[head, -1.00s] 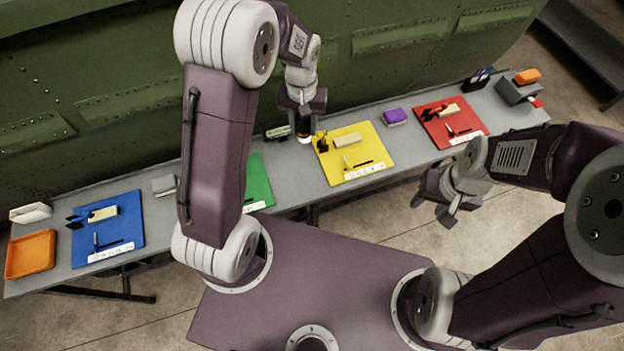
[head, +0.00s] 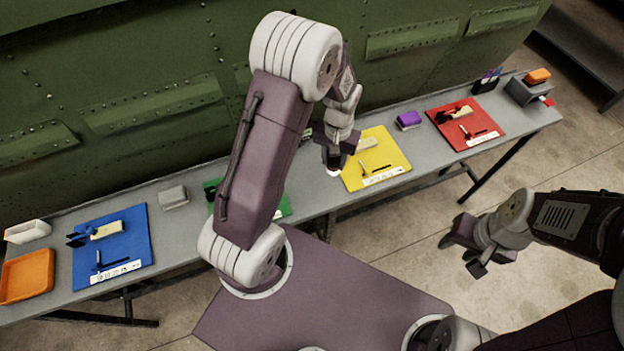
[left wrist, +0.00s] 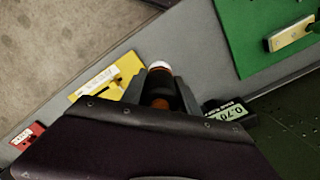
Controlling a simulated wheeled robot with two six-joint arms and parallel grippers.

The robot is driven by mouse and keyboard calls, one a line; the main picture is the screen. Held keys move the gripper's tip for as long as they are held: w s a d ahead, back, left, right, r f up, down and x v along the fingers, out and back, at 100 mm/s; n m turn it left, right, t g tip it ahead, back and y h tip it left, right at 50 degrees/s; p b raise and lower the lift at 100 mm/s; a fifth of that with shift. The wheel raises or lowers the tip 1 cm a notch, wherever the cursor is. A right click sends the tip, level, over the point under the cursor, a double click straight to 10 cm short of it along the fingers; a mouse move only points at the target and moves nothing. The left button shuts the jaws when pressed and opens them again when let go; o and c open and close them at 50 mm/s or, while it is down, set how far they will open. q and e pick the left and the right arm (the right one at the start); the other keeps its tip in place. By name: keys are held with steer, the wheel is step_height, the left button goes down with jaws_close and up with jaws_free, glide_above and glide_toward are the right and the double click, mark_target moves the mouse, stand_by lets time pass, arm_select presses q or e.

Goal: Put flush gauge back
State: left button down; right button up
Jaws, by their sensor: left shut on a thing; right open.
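My left gripper (head: 334,158) is shut on a dark cylinder-shaped tool with a white end, which I take to be the flush gauge (head: 333,172). In the left wrist view the flush gauge (left wrist: 160,72) sits between the two fingers, with a white ring at its tip and an orange part below. In the head view it is by the left edge of the yellow mat (head: 390,178). I cannot tell its height above the bench. My right gripper (head: 460,256) is open and empty, in front of the bench and off it.
A small box with a display reading 0.70 (left wrist: 228,112) is beside the left gripper. A green riveted fuselage panel (head: 160,100) stands behind.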

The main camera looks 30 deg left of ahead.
arm_select(q)
steer(key=s+a+f, duration=0.1)
steer(key=f, duration=0.1)
steer(key=s+a+f+p, duration=0.1)
steer(key=a+f, duration=0.1)
steer(key=f, duration=0.1)
steer(key=s+a+f, duration=0.2)
steer(key=shift+s+f, duration=0.1)
steer(key=shift+f, duration=0.1)
steer(key=shift+w+a+f, duration=0.1)
steer(key=shift+w+f, duration=0.1)
steer(key=shift+f, duration=0.1)
steer(key=shift+f, duration=0.1)
steer(key=c, duration=0.9)
jaws_free()
steer(key=shift+s, duration=0.1)
